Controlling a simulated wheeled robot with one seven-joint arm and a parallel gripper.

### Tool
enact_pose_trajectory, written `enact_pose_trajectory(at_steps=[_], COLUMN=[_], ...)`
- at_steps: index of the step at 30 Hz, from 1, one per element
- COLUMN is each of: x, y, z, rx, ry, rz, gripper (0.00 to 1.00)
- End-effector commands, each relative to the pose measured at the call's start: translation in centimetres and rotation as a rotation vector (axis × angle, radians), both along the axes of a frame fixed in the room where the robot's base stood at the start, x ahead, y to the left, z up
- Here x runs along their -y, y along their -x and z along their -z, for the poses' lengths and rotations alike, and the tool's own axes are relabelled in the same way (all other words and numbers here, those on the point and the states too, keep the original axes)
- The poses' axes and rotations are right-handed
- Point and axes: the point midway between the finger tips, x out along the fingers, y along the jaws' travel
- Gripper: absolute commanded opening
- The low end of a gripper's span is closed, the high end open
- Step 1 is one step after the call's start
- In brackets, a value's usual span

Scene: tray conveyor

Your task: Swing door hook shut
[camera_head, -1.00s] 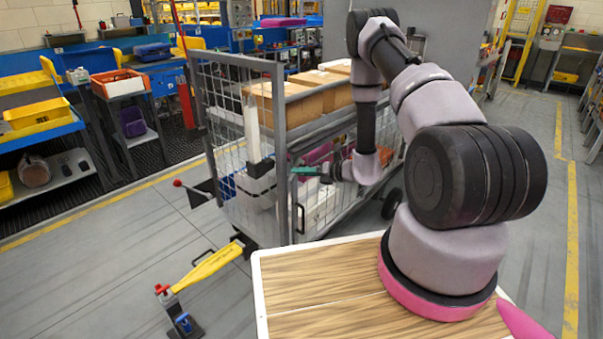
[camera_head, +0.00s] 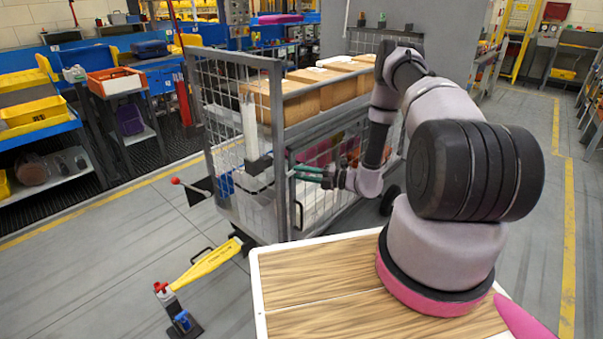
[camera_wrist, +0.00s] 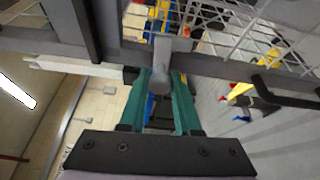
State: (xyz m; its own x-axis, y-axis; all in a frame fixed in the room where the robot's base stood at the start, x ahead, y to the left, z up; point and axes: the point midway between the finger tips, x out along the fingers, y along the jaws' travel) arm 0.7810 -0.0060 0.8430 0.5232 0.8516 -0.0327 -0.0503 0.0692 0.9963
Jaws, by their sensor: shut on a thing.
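The grey door hook (camera_wrist: 162,78) shows in the wrist view as a short bar with a round end. It is at the top of my gripper (camera_wrist: 160,82), whose two teal fingers are shut on it from both sides. The hook lies close to a dark frame bar of the mesh cart. In the head view my gripper (camera_head: 308,173) is at the near corner of the cart (camera_head: 279,150), beside its mesh door. The hook is too small there to make out clearly, and my fingers partly hide it.
A wooden-topped surface (camera_head: 315,290) is near me. The floor at the left is open.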

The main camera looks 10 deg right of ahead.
Motion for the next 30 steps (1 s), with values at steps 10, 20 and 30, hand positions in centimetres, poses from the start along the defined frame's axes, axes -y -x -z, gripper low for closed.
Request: enact_pose_trajectory(at_steps=[10, 20, 30], x=[0.09, 0.09, 0.05], y=[0.07, 0.07, 0.04], z=[0.41, 0.46, 0.41], rx=[-0.056, -0.062, -0.061], ry=[-0.074, -0.081, -0.081], rz=[0.000, 0.000, 0.000], gripper=[0.00, 0.00, 0.60])
